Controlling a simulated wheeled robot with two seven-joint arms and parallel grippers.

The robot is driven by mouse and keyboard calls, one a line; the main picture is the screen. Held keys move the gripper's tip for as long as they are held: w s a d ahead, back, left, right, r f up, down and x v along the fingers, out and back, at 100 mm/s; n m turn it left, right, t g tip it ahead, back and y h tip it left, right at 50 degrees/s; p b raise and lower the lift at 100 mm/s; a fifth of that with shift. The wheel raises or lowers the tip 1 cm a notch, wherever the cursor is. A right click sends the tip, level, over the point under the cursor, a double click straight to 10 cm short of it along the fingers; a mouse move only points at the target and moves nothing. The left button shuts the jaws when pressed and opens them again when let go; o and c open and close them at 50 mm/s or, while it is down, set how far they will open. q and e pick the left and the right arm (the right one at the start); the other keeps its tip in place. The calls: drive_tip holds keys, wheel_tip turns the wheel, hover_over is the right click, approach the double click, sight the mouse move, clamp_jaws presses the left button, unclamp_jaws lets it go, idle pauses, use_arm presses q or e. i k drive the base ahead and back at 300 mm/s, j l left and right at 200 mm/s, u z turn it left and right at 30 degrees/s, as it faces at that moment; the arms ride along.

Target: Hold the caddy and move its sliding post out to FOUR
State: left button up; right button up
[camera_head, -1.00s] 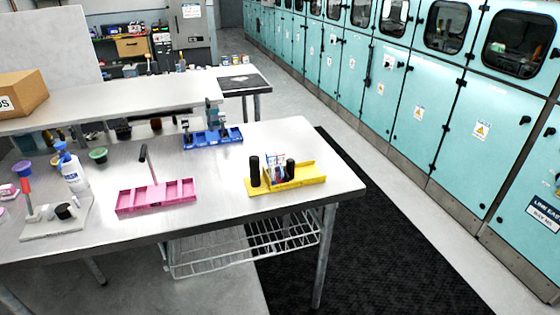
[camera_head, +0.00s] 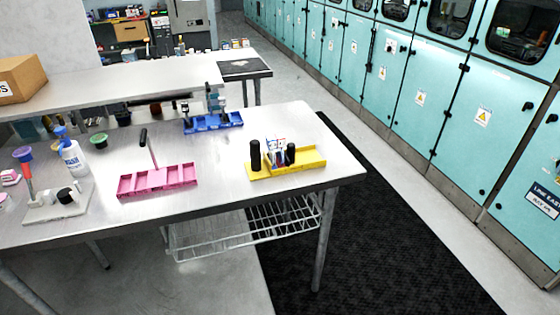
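A yellow caddy (camera_head: 300,164) sits near the right end of the metal table, with two black upright posts (camera_head: 255,155) and small items between them. A pink compartment caddy (camera_head: 157,181) lies left of it, with a thin dark-topped handle (camera_head: 147,147) leaning up from it. A blue caddy (camera_head: 213,122) stands farther back with a grey-blue upright part. I cannot tell which one has the sliding post, and no FOUR mark is readable at this size. Neither gripper is in view, and nothing is being held.
The table (camera_head: 225,178) has bare room between the pink and yellow caddies. A white bottle (camera_head: 72,155) and a white stand (camera_head: 58,206) are at the left. A raised shelf (camera_head: 110,88) runs behind, with a cardboard box (camera_head: 20,80). A black mat (camera_head: 370,240) lies right of the table.

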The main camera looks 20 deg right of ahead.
sight(289, 156)
drive_tip(key=i+l, duration=0.45)
drive_tip(key=l, duration=0.15)
drive_tip(key=i+l, duration=0.5)
drive_tip(key=l, duration=0.1)
